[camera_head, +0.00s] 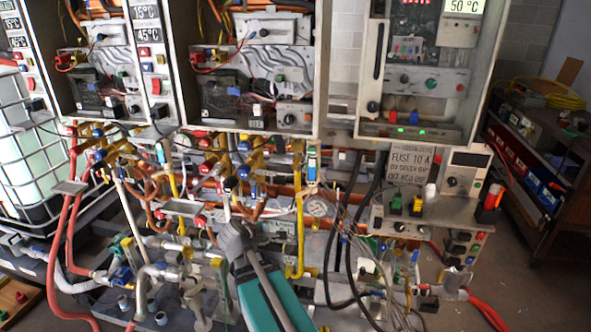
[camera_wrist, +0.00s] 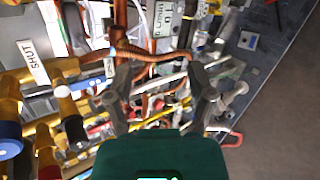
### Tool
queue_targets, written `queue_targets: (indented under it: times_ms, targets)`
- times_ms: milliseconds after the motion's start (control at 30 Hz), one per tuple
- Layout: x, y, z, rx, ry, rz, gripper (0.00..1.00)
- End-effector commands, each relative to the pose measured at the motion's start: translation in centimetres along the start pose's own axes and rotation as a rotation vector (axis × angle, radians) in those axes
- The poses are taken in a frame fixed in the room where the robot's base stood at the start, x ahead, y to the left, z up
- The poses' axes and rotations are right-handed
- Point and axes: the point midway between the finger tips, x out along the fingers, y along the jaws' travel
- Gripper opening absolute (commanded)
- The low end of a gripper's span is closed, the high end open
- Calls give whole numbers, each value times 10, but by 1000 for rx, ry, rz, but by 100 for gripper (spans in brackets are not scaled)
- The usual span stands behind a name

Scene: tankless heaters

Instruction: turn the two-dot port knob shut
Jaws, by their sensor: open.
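My gripper (camera_wrist: 160,97) is open in the wrist view, with one finger on each side and nothing held between them. In the head view my gripper (camera_head: 236,236) is at the lower middle, in front of the brass pipes below the heater cabinets. In the wrist view a blue round knob (camera_wrist: 8,133), a black knob (camera_wrist: 75,128) and a red knob (camera_wrist: 47,165) sit on brass valves left of my gripper. A white SHUT tag (camera_wrist: 32,62) is above them. I cannot make out any two-dot mark, so I cannot tell which knob is the two-dot one.
Heater cabinets (camera_head: 245,75) hang above the pipes. Hoses, cables and a pressure gauge (camera_head: 318,207) crowd the space around my gripper. A panel with coloured switches (camera_head: 430,212) is to the right. Bare floor (camera_wrist: 268,130) shows at the right of the wrist view.

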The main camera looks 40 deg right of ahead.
Motion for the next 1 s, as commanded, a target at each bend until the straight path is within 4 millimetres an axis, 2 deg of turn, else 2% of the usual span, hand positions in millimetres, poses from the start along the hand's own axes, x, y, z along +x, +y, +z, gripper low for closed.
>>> queue_targets:
  times_ms: [33,200,433,600,700,1000]
  targets:
    - [8,14,8,-79,-20,63,71]
    - [22,62,31,-402,-109,271,71]
    - [30,110,50,-845,-260,476,71]
    - [32,128,56,-1069,-343,551,71]
    - [32,133,57,-1139,-369,571,71]
    - [32,135,58,-1173,-383,580,71]
